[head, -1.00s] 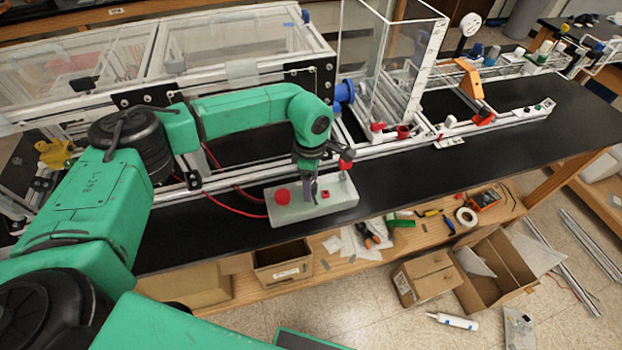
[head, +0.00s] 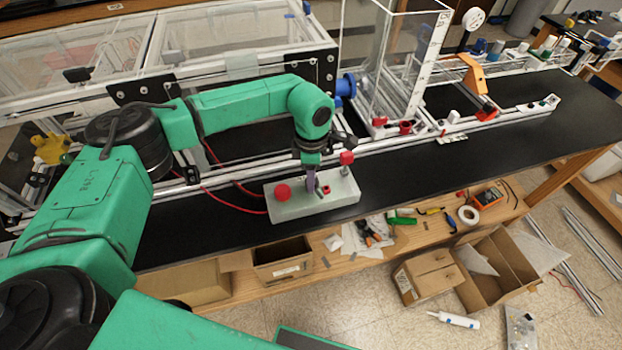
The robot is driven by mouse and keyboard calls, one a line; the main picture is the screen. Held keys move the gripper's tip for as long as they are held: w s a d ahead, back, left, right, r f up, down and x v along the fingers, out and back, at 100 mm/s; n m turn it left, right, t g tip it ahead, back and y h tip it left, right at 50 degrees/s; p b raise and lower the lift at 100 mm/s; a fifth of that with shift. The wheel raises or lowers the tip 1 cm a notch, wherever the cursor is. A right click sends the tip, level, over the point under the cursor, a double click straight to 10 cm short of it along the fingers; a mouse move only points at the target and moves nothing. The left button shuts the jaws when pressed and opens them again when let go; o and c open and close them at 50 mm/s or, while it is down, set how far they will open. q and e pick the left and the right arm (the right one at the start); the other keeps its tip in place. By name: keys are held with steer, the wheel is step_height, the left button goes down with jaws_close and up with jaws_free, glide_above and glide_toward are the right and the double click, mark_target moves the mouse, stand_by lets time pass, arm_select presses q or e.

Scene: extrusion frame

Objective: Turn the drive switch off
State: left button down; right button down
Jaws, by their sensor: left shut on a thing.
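A pale grey control box (head: 300,208) lies on the black bench top, with a red mushroom button (head: 283,191) at its left. A small red switch (head: 326,188) is on its top near the middle, and a lever with a red ball knob (head: 346,158) stands at its right end. My left gripper (head: 313,192) points down onto the top of the box, just left of the small red switch, shut on a small part there. The fingers hide what they hold, and I cannot tell which part it is. My right gripper is not in view.
An aluminium extrusion frame (head: 400,143) runs along the back of the black bench (head: 420,175), with a clear upright box (head: 400,60) on it. Red cables (head: 225,203) lead to the control box. Tools and cardboard boxes (head: 430,275) lie on the lower shelf and floor.

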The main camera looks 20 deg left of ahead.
arm_select(q)
steer(key=n+b, duration=0.2)
steer(key=n, duration=0.1)
steer(key=shift+f+n, duration=0.25)
steer(key=shift+n, duration=0.05)
steer(key=n+b, duration=0.3)
steer(key=n, duration=0.1)
steer(key=shift+d+n, duration=0.1)
steer(key=shift+n, duration=0.2)
steer(key=n+b, duration=0.2)
steer(key=n, duration=0.2)
steer(key=shift+r+b, duration=0.15)
steer(key=shift+b, duration=0.25)
steer(key=shift+n+b, duration=0.6)
steer(key=shift+n, duration=1.2)
steer(key=shift+r, duration=0.1)
steer(key=shift+c, duration=2.3)
jaws_free()
